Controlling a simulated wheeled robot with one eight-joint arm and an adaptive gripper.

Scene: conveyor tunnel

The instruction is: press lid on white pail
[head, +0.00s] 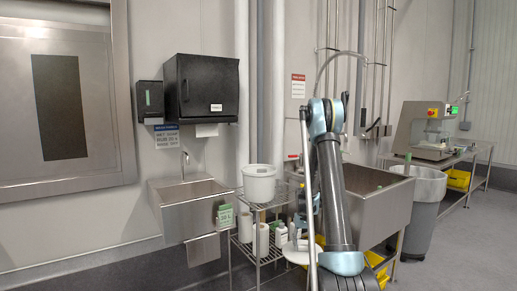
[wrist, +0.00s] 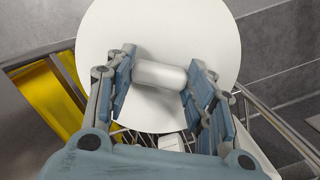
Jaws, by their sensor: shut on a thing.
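The white pail (head: 259,186) stands upright on the top of a wire shelf, left of my arm in the head view. Its top rim shows pale and round. The white round lid (head: 296,256) is lower and to the right of the pail, partly hidden behind my arm. In the wrist view the lid (wrist: 215,45) fills the upper middle, with a white cylindrical handle (wrist: 160,73) across it. My gripper (wrist: 157,78) has its blue fingers on both ends of the handle, shut on it. The pail is not clearly recognisable in the wrist view.
The wire shelf (head: 262,205) holds several white rolls and bottles on its lower level. A small sink (head: 190,211) is to its left and a large steel sink (head: 377,205) to its right. A grey bin (head: 425,205) stands farther right. A yellow thing (wrist: 45,95) shows at the wrist view's left.

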